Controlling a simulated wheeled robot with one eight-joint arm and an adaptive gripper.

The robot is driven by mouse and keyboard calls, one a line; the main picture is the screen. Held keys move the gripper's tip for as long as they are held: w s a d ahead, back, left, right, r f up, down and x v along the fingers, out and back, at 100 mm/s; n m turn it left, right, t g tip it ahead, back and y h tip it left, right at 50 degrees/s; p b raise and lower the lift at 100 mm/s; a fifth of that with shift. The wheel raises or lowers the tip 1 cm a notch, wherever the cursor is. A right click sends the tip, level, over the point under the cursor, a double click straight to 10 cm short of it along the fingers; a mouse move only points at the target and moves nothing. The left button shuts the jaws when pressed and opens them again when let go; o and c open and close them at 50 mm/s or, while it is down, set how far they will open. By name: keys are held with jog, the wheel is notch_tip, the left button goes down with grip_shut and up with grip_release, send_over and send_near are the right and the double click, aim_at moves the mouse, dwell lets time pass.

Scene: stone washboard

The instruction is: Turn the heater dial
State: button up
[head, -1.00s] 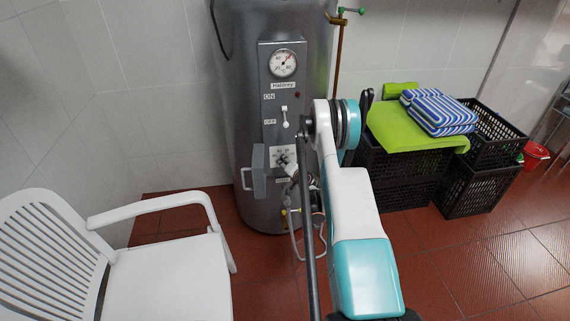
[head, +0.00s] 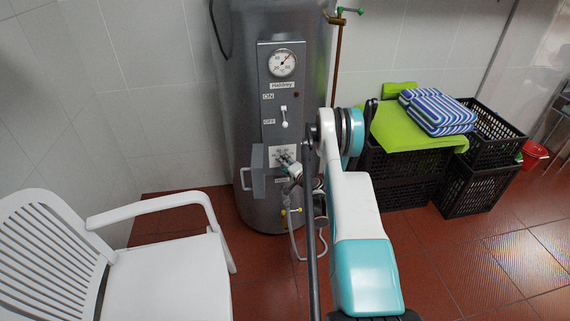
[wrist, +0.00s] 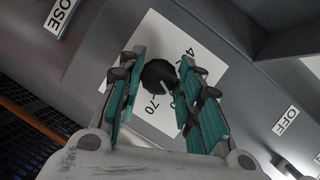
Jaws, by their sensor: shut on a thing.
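The heater dial (wrist: 158,74) is a round black knob on a white plate printed with numbers, seen in the wrist view between my teal finger pads. My gripper (wrist: 161,64) has one finger on each side of the dial and is shut on it. In the head view my gripper (head: 285,163) is at the lower part of the heater's grey control panel (head: 268,78), in front of the white number plate (head: 284,151). The dial is mostly hidden there. The grey heater (head: 245,70) stands upright against the tiled wall.
A white chair (head: 165,270) stands front left. Black crates (head: 480,185) with towels stand right.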

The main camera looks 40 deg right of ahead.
jog(key=shift+f, duration=0.1)
jog(key=o, duration=1)
jog(key=shift+o, duration=0.2)
jog(key=o, duration=0.3)
jog(key=r, duration=0.5)
jog(key=shift+w+d+r, duration=0.15)
jog(key=shift+d+r, duration=0.05)
jog(key=shift+d, duration=0.05)
jog(key=r, duration=0.1)
jog(key=a+r, duration=0.1)
jog(key=r, duration=0.1)
jog(key=shift+s+r, duration=0.15)
jog(key=shift+s, duration=0.05)
jog(key=c, duration=0.3)
jog(key=shift+w+d+r, duration=0.1)
jog(key=shift+d+r, duration=0.1)
jog(key=shift+r, duration=0.5)
